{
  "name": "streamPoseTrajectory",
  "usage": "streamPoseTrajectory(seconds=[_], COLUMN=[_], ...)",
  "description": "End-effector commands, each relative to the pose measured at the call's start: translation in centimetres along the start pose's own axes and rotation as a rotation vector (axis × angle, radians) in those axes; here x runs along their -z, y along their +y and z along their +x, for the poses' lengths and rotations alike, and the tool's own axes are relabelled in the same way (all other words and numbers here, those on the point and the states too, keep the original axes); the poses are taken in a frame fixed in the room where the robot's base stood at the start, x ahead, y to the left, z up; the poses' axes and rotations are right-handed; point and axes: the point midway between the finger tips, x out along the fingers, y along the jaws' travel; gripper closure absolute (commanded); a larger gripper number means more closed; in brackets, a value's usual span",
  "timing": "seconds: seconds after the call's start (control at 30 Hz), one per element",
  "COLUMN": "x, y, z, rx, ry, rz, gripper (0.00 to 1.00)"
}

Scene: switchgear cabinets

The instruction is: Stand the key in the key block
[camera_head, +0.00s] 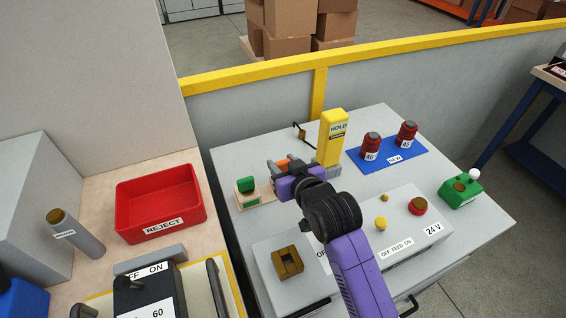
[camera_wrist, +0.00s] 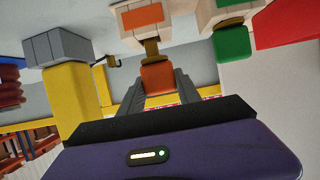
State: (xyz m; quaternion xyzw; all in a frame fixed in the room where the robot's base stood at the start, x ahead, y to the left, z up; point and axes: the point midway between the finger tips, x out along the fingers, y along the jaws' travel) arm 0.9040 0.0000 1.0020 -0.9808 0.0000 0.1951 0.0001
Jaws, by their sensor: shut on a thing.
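My gripper (camera_wrist: 160,92) is shut on an orange key (camera_wrist: 158,78), gripping its orange head. A brass shank (camera_wrist: 151,48) runs from the head toward a pale wooden block with an orange face (camera_wrist: 142,18). I cannot tell whether the shank is in the block or only in front of it. A green piece (camera_wrist: 232,42) sits at a similar wooden block to the right. In the head view my gripper (camera_head: 284,180) is beside the green piece (camera_head: 246,185) on its wooden base (camera_head: 264,194), with orange showing behind it.
A yellow HOLD post (camera_head: 331,140) stands close to my gripper. A brown block with a square opening (camera_head: 288,262) sits on the grey panel. Red cylinders (camera_head: 371,146) stand on a blue mat (camera_head: 415,154). A red REJECT bin (camera_head: 158,204) is left.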

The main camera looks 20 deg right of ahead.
Motion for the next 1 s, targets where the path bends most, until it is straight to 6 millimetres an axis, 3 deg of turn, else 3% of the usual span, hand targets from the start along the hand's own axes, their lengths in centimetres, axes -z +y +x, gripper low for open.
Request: streamPoseTrajectory(seconds=[0.6, 0.63, 0.73, 1.0], x=[-1.4, -1.3, -1.2, -1.3], y=[0.0, 0.0, 0.0, 0.0], z=[0.6, 0.5, 0.5, 0.5], rx=[0.0, 0.0, 0.0, 0.0], ry=[0.0, 0.0, 0.0, -0.001], rz=[0.0, 0.0, 0.0, 0.0], gripper=[1.0, 0.54, 0.35, 0.35])
